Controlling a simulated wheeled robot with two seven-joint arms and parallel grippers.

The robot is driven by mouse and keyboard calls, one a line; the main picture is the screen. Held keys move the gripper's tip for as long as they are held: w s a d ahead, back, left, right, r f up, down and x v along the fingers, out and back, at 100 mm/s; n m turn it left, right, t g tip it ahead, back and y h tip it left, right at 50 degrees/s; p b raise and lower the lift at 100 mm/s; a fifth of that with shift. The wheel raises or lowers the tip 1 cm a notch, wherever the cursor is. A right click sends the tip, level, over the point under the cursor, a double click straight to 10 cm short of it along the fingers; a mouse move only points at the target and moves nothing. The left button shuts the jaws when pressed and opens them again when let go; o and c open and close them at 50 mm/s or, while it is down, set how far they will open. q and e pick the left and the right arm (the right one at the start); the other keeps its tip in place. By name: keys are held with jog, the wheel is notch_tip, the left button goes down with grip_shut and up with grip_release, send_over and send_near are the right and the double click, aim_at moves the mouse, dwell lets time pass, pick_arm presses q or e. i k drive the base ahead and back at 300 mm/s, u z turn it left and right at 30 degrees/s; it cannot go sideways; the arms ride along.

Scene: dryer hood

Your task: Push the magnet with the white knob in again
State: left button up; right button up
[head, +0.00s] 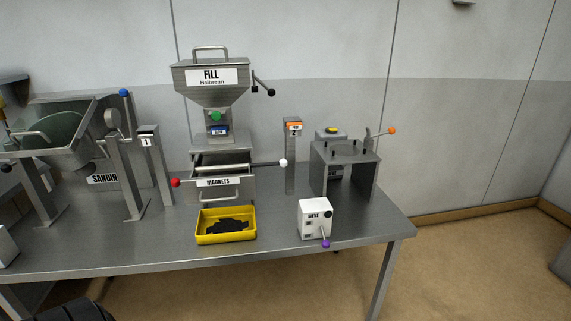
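The white knob (283,163) sits at the right end of a thin rod that sticks out to the right from the magnet unit (222,182) labelled MAGNETS, under the hopper. A light bar, apparently the magnet, lies across the open drawer area in line with this rod. A red knob (176,183) sticks out at the unit's lower left. Neither of my grippers shows in the head view.
A yellow tray (226,238) with dark material stands in front of the magnet unit. A white box (315,219) with a purple-knobbed lever is at the front right, before a metal stand (345,170). The hopper (211,80) labelled FILL rises above.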

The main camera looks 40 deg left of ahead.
aim_at(283, 163)
jog(key=u, duration=1.6)
jog(key=i, duration=0.4)
jog(key=u, duration=0.6)
